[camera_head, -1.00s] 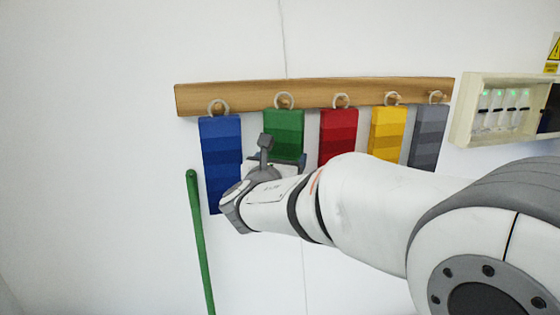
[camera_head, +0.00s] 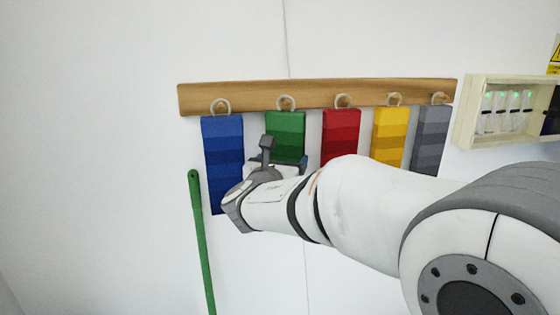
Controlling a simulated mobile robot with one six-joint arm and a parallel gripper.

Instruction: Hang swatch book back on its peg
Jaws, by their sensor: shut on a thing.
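The green swatch book (camera_head: 286,132) is upright in front of the wooden rail (camera_head: 240,95). Its pale ring (camera_head: 286,102) shows against the rail at its top; I cannot tell whether it is around a peg. My gripper (camera_head: 289,161) is at the lower part of the green book and shut on it. My arm hides most of the jaws and the book's bottom. The blue book (camera_head: 222,150), red book (camera_head: 341,133), yellow book (camera_head: 387,135) and grey book (camera_head: 430,140) hang by rings along the same rail.
A green pole (camera_head: 199,235) stands left of the blue book, below the rail. A pale box with lit items (camera_head: 470,115) is on the wall at right. My arm covers the lower right. The wall at far left is bare.

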